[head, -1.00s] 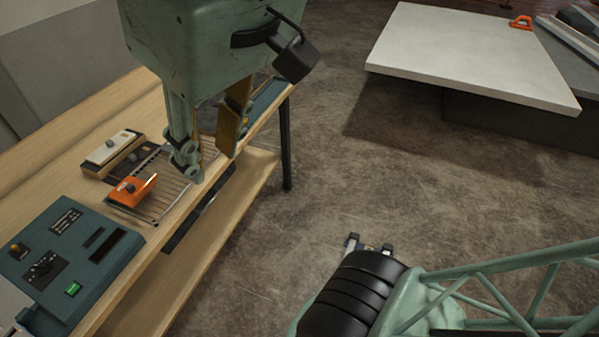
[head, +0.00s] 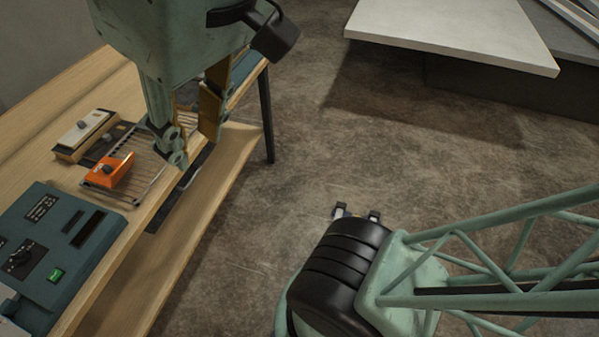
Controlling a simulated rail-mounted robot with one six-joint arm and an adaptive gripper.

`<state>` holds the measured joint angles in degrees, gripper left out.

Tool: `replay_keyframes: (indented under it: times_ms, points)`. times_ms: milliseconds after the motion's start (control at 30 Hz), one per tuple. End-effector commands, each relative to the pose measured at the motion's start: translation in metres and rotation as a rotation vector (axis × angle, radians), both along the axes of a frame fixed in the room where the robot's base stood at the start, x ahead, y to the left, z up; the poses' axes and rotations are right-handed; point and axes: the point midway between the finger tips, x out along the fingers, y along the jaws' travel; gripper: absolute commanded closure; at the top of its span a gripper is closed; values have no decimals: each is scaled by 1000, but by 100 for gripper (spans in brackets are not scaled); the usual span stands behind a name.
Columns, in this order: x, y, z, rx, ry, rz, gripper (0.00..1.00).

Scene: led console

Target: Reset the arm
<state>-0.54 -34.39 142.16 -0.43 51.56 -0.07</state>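My gripper (head: 196,149) is the green hand at the top left of the head view, pointing down with its upper part cut off by the frame. Its two fingers have brass-coloured inner faces and stand apart, with nothing seen between them. It hangs in front of the wooden bench (head: 52,138), near its right edge in the picture. The teal console (head: 70,222) sits on the bench at the lower left, with a dark dial, dark slots and a green button (head: 56,275). The console's left side is cut off.
A white-topped table (head: 450,32) stands at the upper right. Open concrete floor (head: 330,150) lies between bench and table.

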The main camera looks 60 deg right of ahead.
Motion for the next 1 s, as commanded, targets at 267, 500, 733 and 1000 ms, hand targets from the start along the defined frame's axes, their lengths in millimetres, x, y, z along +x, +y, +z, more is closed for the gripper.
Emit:
replay_keyframes:
  times_ms: [267, 500, 733, 1000]
  points:
    - [-6, 0, -48, 9, 19, -14, 73]
    - [-7, 0, -76, 9, 20, -15, 73]
    - [-7, 0, -96, 9, 20, -15, 73]
    - [-7, 0, -103, 10, 19, -16, 73]
